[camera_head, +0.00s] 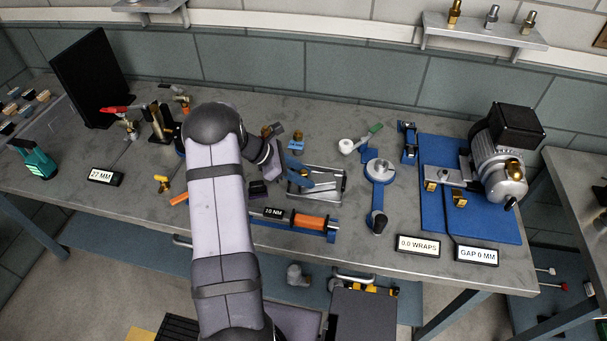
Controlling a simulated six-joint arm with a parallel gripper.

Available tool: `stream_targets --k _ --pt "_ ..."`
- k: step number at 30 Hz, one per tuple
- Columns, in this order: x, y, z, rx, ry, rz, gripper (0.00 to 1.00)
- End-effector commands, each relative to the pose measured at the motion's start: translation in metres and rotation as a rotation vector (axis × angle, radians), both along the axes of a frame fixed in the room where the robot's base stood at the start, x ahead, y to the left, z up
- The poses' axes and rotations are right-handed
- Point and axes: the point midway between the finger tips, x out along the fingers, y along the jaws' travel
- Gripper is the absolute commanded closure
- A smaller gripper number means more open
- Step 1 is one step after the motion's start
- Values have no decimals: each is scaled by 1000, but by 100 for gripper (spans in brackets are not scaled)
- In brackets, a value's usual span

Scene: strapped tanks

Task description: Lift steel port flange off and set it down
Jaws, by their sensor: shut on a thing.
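My gripper (272,168) is at the end of my bent arm, over the middle of the bench, just left of a shallow metal tray (318,196). It looks small and dark here, and my wrist partly covers it. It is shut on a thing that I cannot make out. I cannot tell for sure which piece is the steel port flange. A grey motor unit (497,165) with a black box on top stands on a blue mat (485,228) at the right, with steel and brass fittings at its left side.
An orange-handled tool (312,222) lies in front. Signs (418,245) line the front edge. A black panel (92,76) stands at the back left.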

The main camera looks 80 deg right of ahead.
Motion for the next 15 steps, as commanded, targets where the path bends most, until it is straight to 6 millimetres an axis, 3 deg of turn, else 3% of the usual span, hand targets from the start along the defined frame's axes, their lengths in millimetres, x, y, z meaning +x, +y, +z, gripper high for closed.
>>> stream_targets --k 7,8,9,10,15 --pt "0 -1 1 -2 1 0 100" --pt "0 -1 1 -3 1 1 59" --pt "0 -1 1 -3 1 1 49" --pt "0 -1 1 -2 1 0 44" --pt "0 0 1 -2 0 0 44"
